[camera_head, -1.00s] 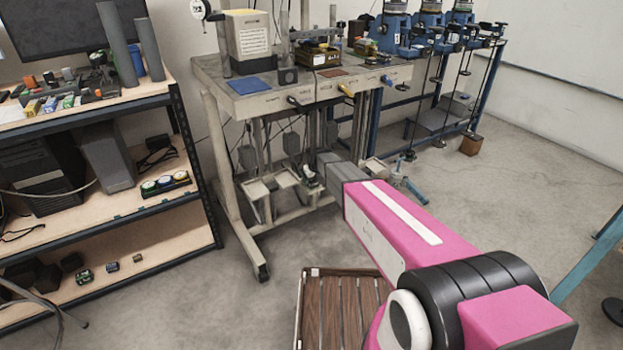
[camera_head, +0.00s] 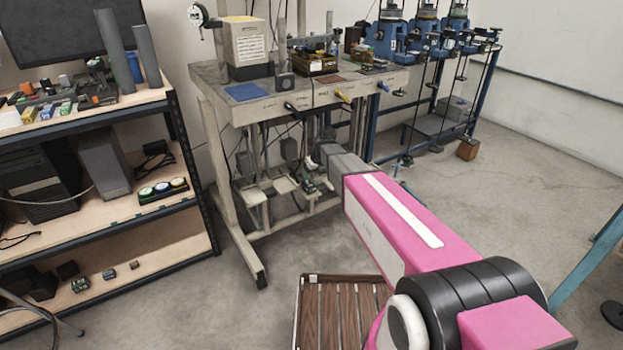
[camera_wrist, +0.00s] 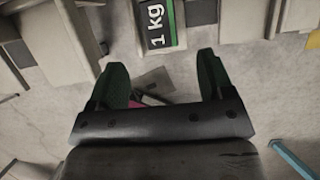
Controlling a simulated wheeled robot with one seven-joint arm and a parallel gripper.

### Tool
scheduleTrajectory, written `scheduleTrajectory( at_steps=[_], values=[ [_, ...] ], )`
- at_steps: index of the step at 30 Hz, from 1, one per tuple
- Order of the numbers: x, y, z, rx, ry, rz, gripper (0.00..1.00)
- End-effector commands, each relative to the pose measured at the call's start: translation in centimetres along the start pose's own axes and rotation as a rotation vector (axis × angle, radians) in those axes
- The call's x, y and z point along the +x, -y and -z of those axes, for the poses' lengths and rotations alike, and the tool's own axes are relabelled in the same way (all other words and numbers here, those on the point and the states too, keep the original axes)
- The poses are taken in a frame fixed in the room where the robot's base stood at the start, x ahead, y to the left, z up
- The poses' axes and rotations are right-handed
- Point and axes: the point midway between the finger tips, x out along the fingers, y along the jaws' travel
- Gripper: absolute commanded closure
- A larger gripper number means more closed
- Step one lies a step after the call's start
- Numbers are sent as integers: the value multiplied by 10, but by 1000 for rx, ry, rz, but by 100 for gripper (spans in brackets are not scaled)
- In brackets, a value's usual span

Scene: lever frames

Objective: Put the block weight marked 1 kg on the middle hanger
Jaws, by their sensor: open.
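The block weight marked 1 kg (camera_wrist: 158,26) shows in the wrist view, with a dark label and a green stripe along its side. It lies just ahead of my gripper (camera_wrist: 161,66), whose two dark green fingers are spread with a gap between them and the block. Its support is mostly cut off by the top edge. In the head view, hanger plates (camera_head: 250,196) hang under the bench, one (camera_head: 284,185) further right. My arm's end reaches in beside them.
The grey bench (camera_head: 232,106) carries levers with black, yellow and blue ends. A shelf (camera_head: 150,205) with several small weights stands at left. A slatted wooden stand (camera_head: 340,310) is below my arm. Open floor (camera_head: 490,200) lies to the right.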

Motion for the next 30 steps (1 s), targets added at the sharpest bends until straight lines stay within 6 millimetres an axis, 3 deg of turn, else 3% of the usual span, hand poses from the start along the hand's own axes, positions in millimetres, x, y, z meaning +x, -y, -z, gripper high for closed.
scheduleTrajectory(
  at_steps=[3, 8, 13, 20, 30],
  values=[
    [-14, 0, 0, 0, 1, 1, 26],
    [-22, 0, 3, -15, -3, 0, 26],
    [-30, 3, 24, -150, -24, 2, 26],
    [-52, 11, 82, -547, -84, -12, 26],
    [-92, 17, 182, -1272, -180, -110, 26]
  ],
)
